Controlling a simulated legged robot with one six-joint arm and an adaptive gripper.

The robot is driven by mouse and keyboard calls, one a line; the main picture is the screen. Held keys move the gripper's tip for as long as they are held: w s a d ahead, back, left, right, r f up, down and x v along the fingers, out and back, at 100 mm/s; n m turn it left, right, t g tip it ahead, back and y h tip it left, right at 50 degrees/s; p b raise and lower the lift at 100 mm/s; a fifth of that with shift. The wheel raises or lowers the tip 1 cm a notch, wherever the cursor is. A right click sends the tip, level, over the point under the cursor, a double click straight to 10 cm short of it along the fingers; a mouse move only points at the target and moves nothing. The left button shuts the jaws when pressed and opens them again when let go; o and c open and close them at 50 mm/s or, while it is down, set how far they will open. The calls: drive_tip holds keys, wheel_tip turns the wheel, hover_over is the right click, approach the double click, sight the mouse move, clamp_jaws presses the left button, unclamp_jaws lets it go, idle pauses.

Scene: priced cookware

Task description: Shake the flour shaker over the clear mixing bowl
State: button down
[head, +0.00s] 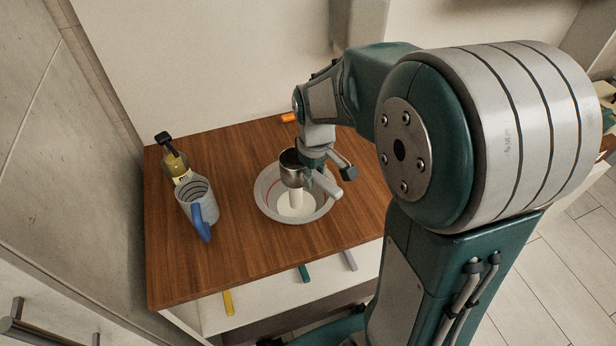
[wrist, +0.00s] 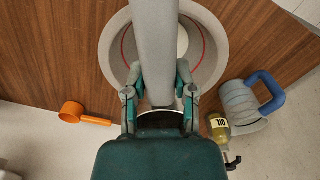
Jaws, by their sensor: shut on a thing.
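My gripper (head: 318,172) is shut on the flour shaker (head: 292,176), a grey metal cylinder with a dark end, held above the bowl. In the wrist view the shaker (wrist: 154,45) runs between the two fingers of my gripper (wrist: 159,90) and hides part of the bowl. The mixing bowl (head: 267,204) is pale, round and wide, with a red line inside; it also shows in the wrist view (wrist: 112,48). A white column shows beneath the shaker, over whitish contents in the bowl; I cannot tell whether it is falling flour.
A grey ribbed jug (head: 196,196) with a blue handle stands left of the bowl, beside a yellow oil bottle (head: 178,168). An orange scoop (wrist: 72,111) lies near the table's back edge. The wooden tabletop (head: 225,265) is clear in front. A wall rises behind.

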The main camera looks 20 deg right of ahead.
drive_tip(key=shift+d, duration=0.6)
drive_tip(key=a, duration=0.3)
drive_tip(key=shift+d, duration=1.5)
